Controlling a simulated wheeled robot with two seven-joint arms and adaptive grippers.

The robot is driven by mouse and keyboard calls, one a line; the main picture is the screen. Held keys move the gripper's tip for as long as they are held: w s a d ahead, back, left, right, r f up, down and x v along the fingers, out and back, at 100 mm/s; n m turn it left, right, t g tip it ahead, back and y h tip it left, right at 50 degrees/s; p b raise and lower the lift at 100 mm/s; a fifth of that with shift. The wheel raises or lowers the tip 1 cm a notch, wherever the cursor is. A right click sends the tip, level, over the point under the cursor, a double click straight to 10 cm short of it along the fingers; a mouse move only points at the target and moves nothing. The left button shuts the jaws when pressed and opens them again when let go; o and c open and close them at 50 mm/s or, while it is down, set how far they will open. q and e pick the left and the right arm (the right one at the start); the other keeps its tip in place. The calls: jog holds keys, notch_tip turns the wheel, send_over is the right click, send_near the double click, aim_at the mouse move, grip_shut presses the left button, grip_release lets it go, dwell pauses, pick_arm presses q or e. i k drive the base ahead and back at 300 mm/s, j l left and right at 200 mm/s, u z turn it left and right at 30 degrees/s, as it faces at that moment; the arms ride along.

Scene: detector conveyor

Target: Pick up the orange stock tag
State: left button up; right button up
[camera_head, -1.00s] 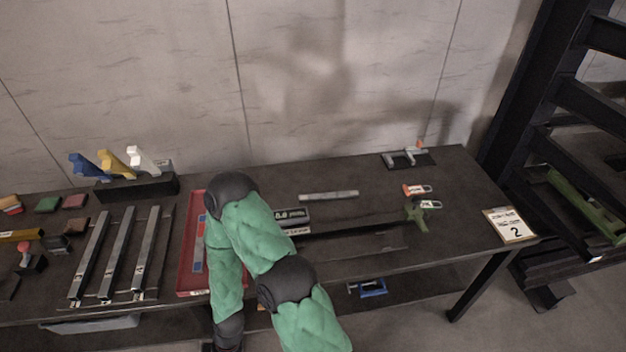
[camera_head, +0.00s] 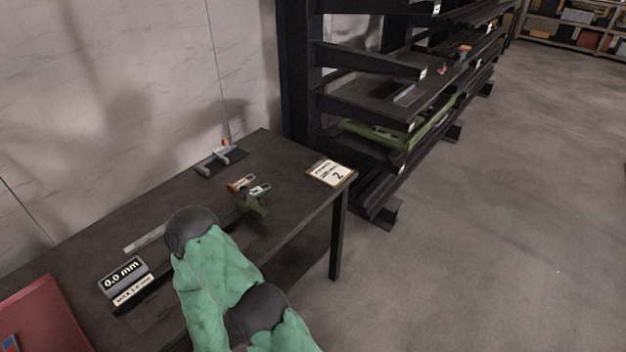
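A small orange tag (camera_head: 236,184) with a pale label lies on the dark table (camera_head: 200,205), toward its right end. A green tag (camera_head: 259,190) with a pale label lies just to its right, and a green piece (camera_head: 250,202) is in front of them. One of my green-sleeved arms reaches up from the bottom of the picture, left of and nearer than the tags. No gripper shows in this view, and nothing visible touches the orange tag.
A clamp-like tool (camera_head: 217,158) lies behind the tags. A card marked 2 (camera_head: 328,172) is at the table's right corner. A gauge reading 0.0 mm (camera_head: 123,276) and a red tray (camera_head: 40,318) are at left. A dark rack (camera_head: 365,65) stands beyond; floor at right is clear.

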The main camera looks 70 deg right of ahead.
aim_at(235, 186)
jog(key=i+j+z, duration=0.1)
jog(key=z, duration=0.4)
jog(key=i+j+z, duration=0.1)
jog(key=z, duration=0.4)
jog(key=j+z, duration=0.25)
jog(key=z, duration=0.25)
jog(key=i+j+z, duration=0.1)
jog(key=z, duration=0.35)
jog(key=i+l, duration=0.15)
jog(key=l, duration=0.25)
jog(key=i+l, duration=0.1)
jog(key=l, duration=0.35)
jog(key=i+l+u, duration=0.1)
jog(key=l, duration=0.3)
jog(key=i+l, duration=0.15)
jog(key=l, duration=0.3)
jog(key=i+l, duration=0.15)
jog(key=l, duration=0.25)
jog(key=i+l+u, duration=0.1)
jog(key=l, duration=0.35)
jog(key=i+l, duration=0.1)
jog(key=l, duration=0.3)
